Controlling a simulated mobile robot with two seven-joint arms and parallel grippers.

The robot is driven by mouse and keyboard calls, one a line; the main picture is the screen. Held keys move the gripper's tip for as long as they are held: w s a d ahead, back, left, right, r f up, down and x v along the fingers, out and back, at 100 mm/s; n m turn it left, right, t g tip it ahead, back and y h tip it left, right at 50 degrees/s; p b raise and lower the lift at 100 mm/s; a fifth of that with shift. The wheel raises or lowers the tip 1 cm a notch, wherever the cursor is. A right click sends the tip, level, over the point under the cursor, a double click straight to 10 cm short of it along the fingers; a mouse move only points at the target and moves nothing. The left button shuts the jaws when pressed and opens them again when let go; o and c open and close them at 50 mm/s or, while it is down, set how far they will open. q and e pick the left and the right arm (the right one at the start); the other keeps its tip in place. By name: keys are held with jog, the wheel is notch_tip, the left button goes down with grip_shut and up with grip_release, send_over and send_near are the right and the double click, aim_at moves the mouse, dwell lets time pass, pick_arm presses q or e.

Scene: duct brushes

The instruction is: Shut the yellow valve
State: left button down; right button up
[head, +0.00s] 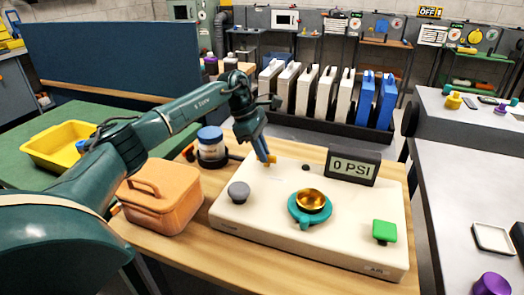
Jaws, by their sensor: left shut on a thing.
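The yellow valve (271,159) shows as a small orange-yellow piece at the back left of a cream panel box (300,242). My left gripper (265,156) reaches down to it from behind and is shut on it. The fingers hide part of the valve, so I cannot tell how far its handle is turned. A display (353,166) at the back of the box reads 0 PSI. My right gripper is not in view.
The box also bears a grey knob (238,192), a gold cup in a teal ring (310,200) and a green button (384,231). An orange lidded container (160,195) and a blue-lidded jar (210,143) stand left of it on the wooden table.

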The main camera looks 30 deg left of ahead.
pick_arm(q)
jog(key=shift+m, duration=0.4)
jog(key=c, duration=1.5)
grip_release()
jog(key=shift+o, duration=0.2)
jog(key=shift+r, duration=0.2)
jog(key=v, duration=1.3)
jog(key=shift+w, duration=0.1)
